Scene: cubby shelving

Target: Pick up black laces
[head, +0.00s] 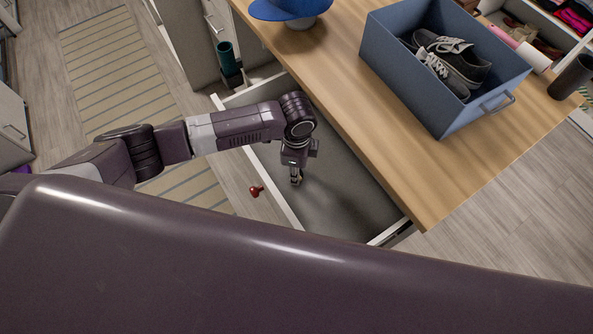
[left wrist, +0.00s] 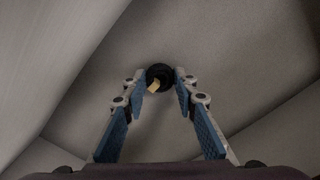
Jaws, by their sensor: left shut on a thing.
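The black laces (left wrist: 159,77) show in the left wrist view as a small dark roll with a tan band, between my left gripper's fingertips. My left gripper (left wrist: 160,82) is shut on them, with the blue finger pads on either side of the roll. In the head view my left gripper (head: 296,180) points down inside the open drawer (head: 345,200). The laces cannot be made out there. My right gripper is not in view.
The drawer has a white rim and a red knob (head: 256,191) on its front. The wooden counter (head: 400,165) above it holds a blue bin (head: 430,90) with dark sneakers (head: 455,60) and a blue cap (head: 290,8). The drawer floor around the gripper looks clear.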

